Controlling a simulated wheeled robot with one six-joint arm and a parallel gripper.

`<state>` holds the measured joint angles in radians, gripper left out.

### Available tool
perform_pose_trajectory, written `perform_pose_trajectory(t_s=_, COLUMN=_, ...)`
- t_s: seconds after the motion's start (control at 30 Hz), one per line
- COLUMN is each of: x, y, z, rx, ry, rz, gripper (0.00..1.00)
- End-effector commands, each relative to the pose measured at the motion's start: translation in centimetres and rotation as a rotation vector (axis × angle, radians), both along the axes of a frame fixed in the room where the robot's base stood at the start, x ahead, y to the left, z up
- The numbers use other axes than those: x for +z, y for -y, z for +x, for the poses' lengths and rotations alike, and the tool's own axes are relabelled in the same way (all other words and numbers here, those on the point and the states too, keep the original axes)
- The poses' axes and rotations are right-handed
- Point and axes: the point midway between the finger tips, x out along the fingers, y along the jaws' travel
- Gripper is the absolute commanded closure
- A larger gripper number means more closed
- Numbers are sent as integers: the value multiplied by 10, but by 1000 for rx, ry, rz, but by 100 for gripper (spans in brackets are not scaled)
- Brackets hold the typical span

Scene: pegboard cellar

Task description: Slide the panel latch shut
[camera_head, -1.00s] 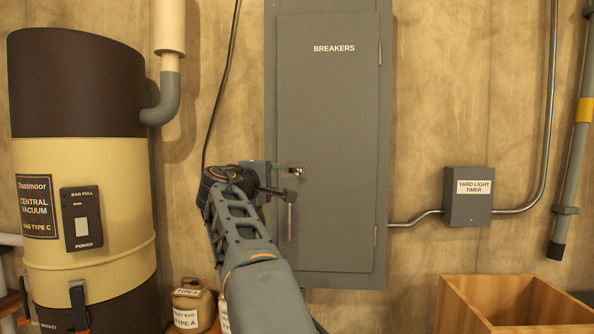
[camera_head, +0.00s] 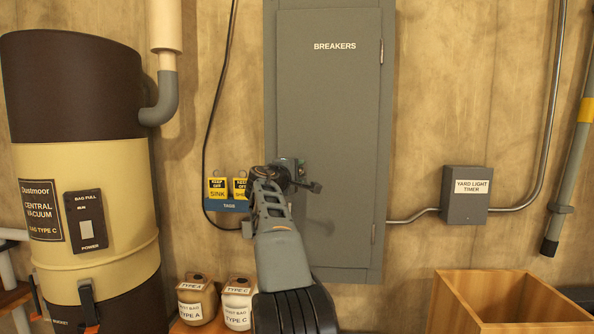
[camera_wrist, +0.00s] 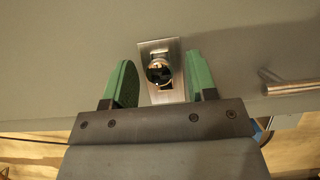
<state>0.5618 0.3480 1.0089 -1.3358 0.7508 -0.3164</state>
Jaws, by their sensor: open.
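The grey breaker panel (camera_head: 335,120) hangs on the wall, its door flush with the frame as far as I can see. In the wrist view, the latch (camera_wrist: 172,96) is a small bright metal plate with a dark round knob (camera_wrist: 158,70) and a dark slot. My gripper (camera_wrist: 160,64) is open, with one green finger on each side of the latch; I cannot tell whether they touch it. In the head view, my gripper (camera_head: 300,170) is at the door's left side and hides most of the latch.
A metal bar handle (camera_wrist: 292,88) sits right of the latch in the wrist view. Yellow tags (camera_head: 218,188) hang left of the panel, beside a black cable.

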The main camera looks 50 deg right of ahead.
Motion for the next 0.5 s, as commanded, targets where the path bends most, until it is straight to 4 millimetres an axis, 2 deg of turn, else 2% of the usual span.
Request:
perform_pose_trajectory(t_s=0.27, x=0, y=1, z=0, rx=0, ry=0, rz=0, gripper=48)
perform_pose_trajectory(t_s=0.5, x=0, y=1, z=0, rx=0, ry=0, rz=0, gripper=69)
